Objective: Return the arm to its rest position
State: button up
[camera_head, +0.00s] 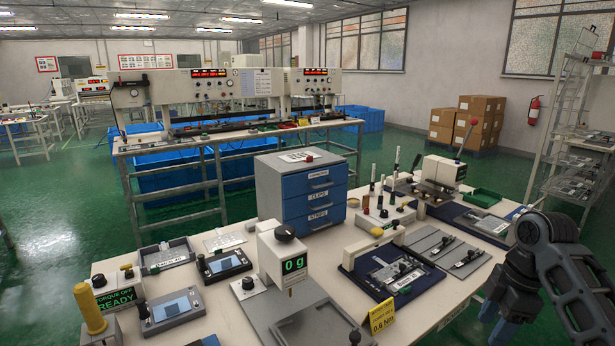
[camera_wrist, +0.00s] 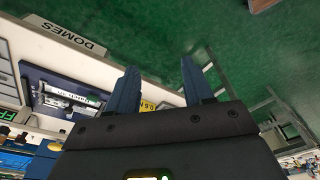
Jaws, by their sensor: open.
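My gripper (camera_wrist: 157,88) shows in the wrist view as two blue fingers standing apart with nothing between them. It is open and empty. Beyond the fingers are the edge of the workbench and the green floor. In the head view my dark arm (camera_head: 560,265) is folded at the right, beside the bench's right edge. There, the gripper end hangs low at the arm's lower left, and the fingertips are hard to make out.
The workbench (camera_head: 235,320) carries a scale (camera_head: 284,255) reading "0 g", a blue drawer unit (camera_head: 318,188), a dark blue fixture (camera_head: 392,270) and a yellow "0.6 Nm" tag (camera_head: 382,314). A shelf rack (camera_head: 575,150) stands at the far right. Green floor lies beyond the bench.

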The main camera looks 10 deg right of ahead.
jog(key=a+f+m+t+y, duration=0.15)
jog(key=a+f, duration=0.25)
jog(key=a, duration=0.5)
jog(key=a+f+m+t, duration=0.2)
jog(key=a+f+t, duration=0.15)
jog(key=a, duration=0.45)
jog(key=s+a+f+m+t, duration=0.4)
jog(key=s+a, duration=0.3)
jog(key=a, duration=0.4)
jog(key=s+r+m+t+h, duration=0.25)
jog(key=s+m, duration=0.25)
jog(key=s, duration=1.2)
jog(key=s+d+r+t, duration=0.2)
jog(key=s+d+r, duration=0.2)
jog(key=s+r, duration=0.9)
jog(key=shift+s+r+t+h, duration=0.15)
jog(key=shift+r+t+h, duration=0.2)
jog(key=shift+r, duration=0.45)
